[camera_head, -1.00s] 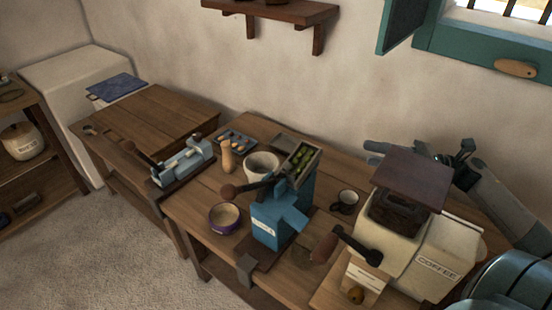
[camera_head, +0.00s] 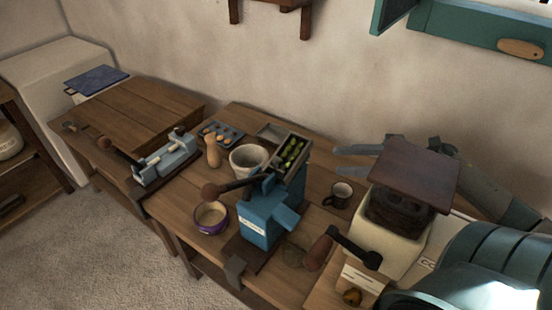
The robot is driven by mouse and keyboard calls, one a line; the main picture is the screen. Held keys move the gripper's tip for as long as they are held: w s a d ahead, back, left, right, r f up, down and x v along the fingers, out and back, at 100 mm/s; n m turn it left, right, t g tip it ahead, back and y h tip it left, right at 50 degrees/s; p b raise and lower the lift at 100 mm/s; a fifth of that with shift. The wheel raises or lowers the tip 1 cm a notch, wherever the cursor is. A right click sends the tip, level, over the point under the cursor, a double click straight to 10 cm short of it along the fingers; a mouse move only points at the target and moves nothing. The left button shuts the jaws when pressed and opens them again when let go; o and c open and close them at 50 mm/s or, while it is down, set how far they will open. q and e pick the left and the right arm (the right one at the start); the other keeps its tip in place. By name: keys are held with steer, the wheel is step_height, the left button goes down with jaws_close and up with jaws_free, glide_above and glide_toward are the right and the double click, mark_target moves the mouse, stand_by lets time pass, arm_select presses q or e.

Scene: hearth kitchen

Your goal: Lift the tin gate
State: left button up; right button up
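I cannot tell for certain which part is the tin gate. A small grey metal plate (camera_head: 271,132) shows behind the hopper (camera_head: 292,152) of the blue hand mill (camera_head: 262,215). The hopper holds green round things. The mill's dark crank ends in a brown knob (camera_head: 210,190). My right gripper (camera_head: 338,160) comes in from the right, behind the coffee grinder's dark top. Its grey fingers are apart and empty, pointing left above the back of the table, right of the hopper. It appears to touch nothing. My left gripper is out of view.
The coffee grinder (camera_head: 395,240) stands in front of my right wrist. A dark mug (camera_head: 337,197) stands below the fingers. A white pot (camera_head: 248,160), a purple bowl (camera_head: 211,217), a wooden bottle (camera_head: 213,152) and a blue clamp device (camera_head: 168,160) stand left.

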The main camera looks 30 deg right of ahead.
mark_target(276, 157)
steer(key=p+x, duration=0.3)
steer(key=x, duration=0.4)
steer(key=p+x, duration=0.3)
steer(key=x, duration=0.5)
steer(key=shift+r, duration=0.25)
steer(key=shift+f+p+x, duration=0.2)
steer(key=shift+p+x, duration=0.1)
steer(key=shift+x, duration=0.7)
jaws_close()
